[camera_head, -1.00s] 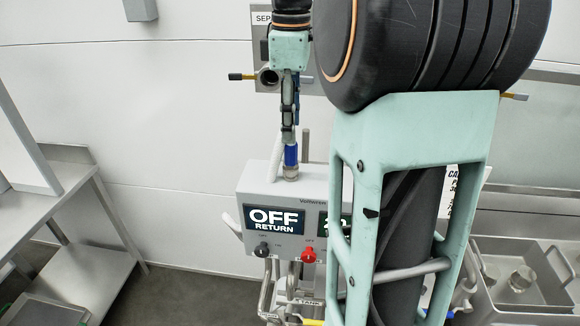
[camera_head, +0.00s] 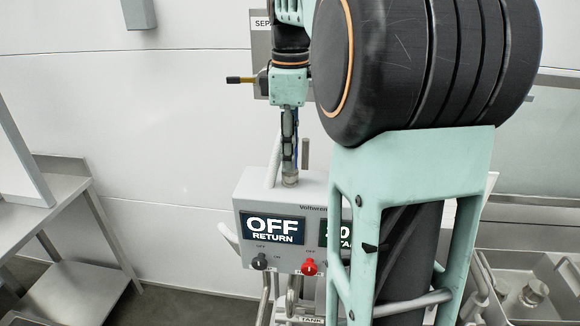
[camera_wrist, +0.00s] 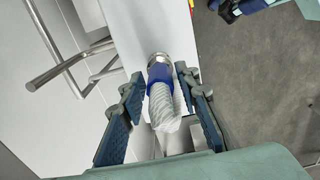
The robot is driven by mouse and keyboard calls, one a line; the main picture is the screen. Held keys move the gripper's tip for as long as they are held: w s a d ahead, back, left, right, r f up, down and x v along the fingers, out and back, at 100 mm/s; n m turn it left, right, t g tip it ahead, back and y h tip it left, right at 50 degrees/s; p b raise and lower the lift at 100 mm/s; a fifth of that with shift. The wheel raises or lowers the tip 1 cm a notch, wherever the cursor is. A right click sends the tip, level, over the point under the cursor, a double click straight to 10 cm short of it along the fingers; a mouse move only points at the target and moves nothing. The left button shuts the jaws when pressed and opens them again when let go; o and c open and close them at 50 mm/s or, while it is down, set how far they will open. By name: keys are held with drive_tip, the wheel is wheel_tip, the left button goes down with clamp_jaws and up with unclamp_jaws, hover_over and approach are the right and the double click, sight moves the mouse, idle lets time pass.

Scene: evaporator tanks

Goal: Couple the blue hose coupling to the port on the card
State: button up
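The blue hose coupling (camera_wrist: 159,74) shows in the wrist view, with a metal collar (camera_wrist: 158,58) beyond it and a clear braided hose (camera_wrist: 164,103) on the near side. My gripper (camera_wrist: 158,78) is open, one finger on each side of the coupling and hose, with gaps visible. In the head view my gripper (camera_head: 289,160) points down over a metal fitting (camera_head: 290,179) on top of the grey control box (camera_head: 320,190). The blue coupling is hidden behind my fingers there. I cannot make out the card; a sign reading "SEP" (camera_head: 261,23) is mostly covered by my arm.
The box has an "OFF RETURN" display (camera_head: 274,229), a black knob (camera_head: 260,262) and a red knob (camera_head: 309,267). A thin post (camera_head: 305,153) stands close right of my fingers. A metal table (camera_head: 60,195) is at left, a steel basin (camera_head: 535,285) at right.

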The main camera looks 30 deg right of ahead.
clamp_jaws()
drive_tip(key=shift+r+p, duration=2.25)
drive_tip(key=shift+r, duration=0.05)
